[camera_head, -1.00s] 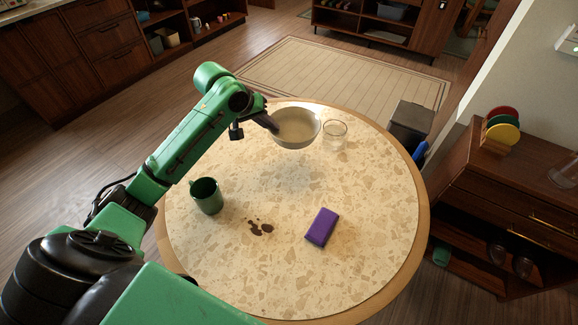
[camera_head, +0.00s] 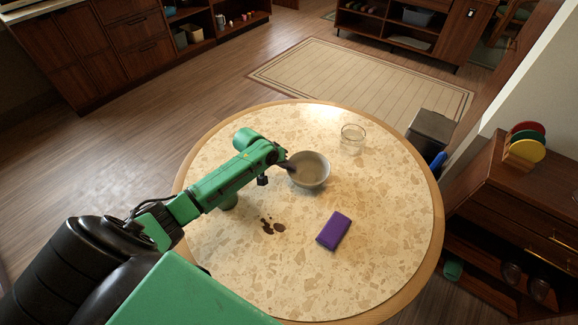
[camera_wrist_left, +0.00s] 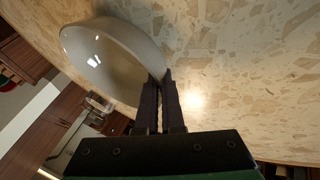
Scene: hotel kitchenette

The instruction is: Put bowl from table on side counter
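The grey bowl (camera_head: 311,172) is over the middle of the round table (camera_head: 385,250), left of the clear glass. Whether it touches the tabletop I cannot tell. My left gripper (camera_head: 288,165) is at the bowl's left rim. In the left wrist view the fingers (camera_wrist_left: 159,104) are close together with the rim of the bowl (camera_wrist_left: 100,60) between them. The inside of the bowl looks empty. My right gripper is not in view.
A clear glass (camera_head: 353,140), a purple sponge-like block (camera_head: 334,231) and dark spill spots (camera_head: 271,227) are on the table. A green mug (camera_head: 229,202) is mostly hidden under my left arm. A wooden cabinet (camera_head: 515,190) with coloured discs (camera_head: 525,147) stands at right.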

